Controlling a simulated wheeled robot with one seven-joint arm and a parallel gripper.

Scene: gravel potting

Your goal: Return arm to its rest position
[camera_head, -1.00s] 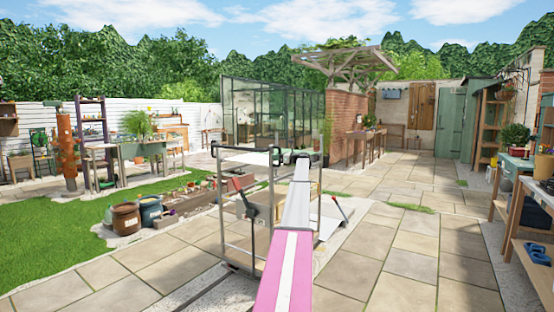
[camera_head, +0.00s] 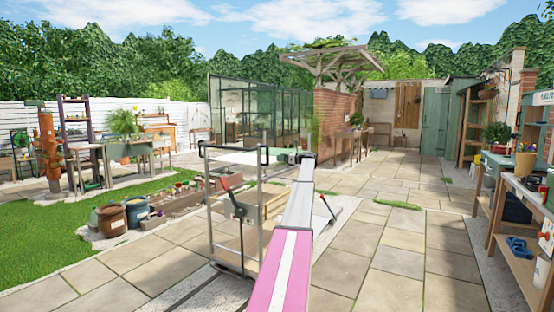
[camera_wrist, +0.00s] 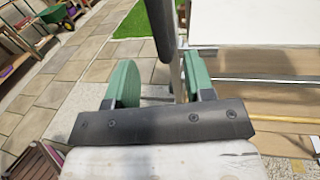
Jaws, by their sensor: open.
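My arm (camera_head: 297,220), pink and white, reaches forward at the centre of the head view. My gripper (camera_head: 287,157), with green fingers, is at its far end, beside the upper right corner of a metal frame (camera_head: 209,205). In the wrist view my gripper (camera_wrist: 160,85) has its two green fingers spread apart. A dark bar (camera_wrist: 165,30) and a thin metal post show between and beyond them. No object is seen held. Whether the fingers touch the frame cannot be told.
A white panel (camera_wrist: 255,22) lies close at the right of the wrist view. A workbench (camera_head: 512,208) stands at the right. Barrels (camera_head: 111,219) and a raised bed stand left of the frame. Paving (camera_head: 400,250) to the right of my arm is clear.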

